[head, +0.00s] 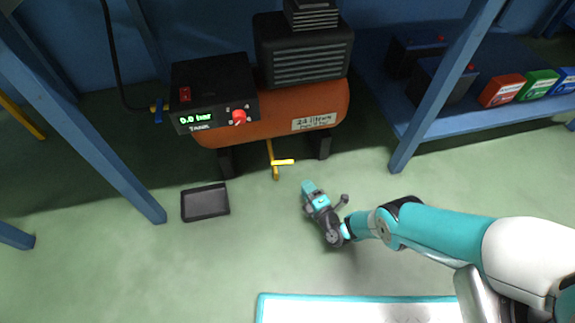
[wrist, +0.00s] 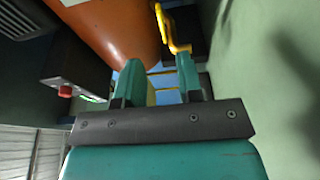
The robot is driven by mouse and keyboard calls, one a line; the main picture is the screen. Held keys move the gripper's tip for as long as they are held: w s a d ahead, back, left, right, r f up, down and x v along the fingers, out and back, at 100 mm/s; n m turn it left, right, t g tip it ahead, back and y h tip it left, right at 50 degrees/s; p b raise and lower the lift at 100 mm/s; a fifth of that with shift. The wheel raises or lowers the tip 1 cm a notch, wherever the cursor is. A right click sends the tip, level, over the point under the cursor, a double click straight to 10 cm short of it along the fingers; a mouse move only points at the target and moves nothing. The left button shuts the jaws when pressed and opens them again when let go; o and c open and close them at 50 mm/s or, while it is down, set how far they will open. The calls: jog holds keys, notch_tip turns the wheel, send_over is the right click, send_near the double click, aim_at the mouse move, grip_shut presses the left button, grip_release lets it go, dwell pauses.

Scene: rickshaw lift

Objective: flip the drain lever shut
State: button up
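The drain lever (head: 283,162) is a yellow handle on a yellow drain pipe under the orange compressor tank (head: 275,115). In the head view its handle points sideways to the right. In the wrist view a yellow part of the drain lever (wrist: 173,32) shows beyond the right finger, beneath the tank (wrist: 115,28). My gripper (head: 308,186) is low near the floor, just right of and in front of the lever, apart from it. In the wrist view my gripper (wrist: 161,78) has its two teal fingers apart, with nothing held between them.
A black tray (head: 205,202) lies on the floor left of the lever. The control box (head: 213,92) reads 0.0 bar and has a red knob (head: 239,117). Black tank feet stand beside the drain. A blue shelf leg (head: 430,105) stands right. Floor in front is clear.

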aim_at(288, 162)
jog(key=b+x, duration=0.6)
jog(key=b, duration=0.1)
jog(key=b+x, duration=0.6)
jog(key=shift+w+f+b, duration=0.1)
jog(key=shift+f+b, duration=0.15)
jog(key=shift+b, duration=0.15)
jog(key=shift+w+a+r+b, duration=0.2)
jog(key=shift+w+b, duration=0.1)
jog(key=shift+b, duration=0.15)
grip_shut()
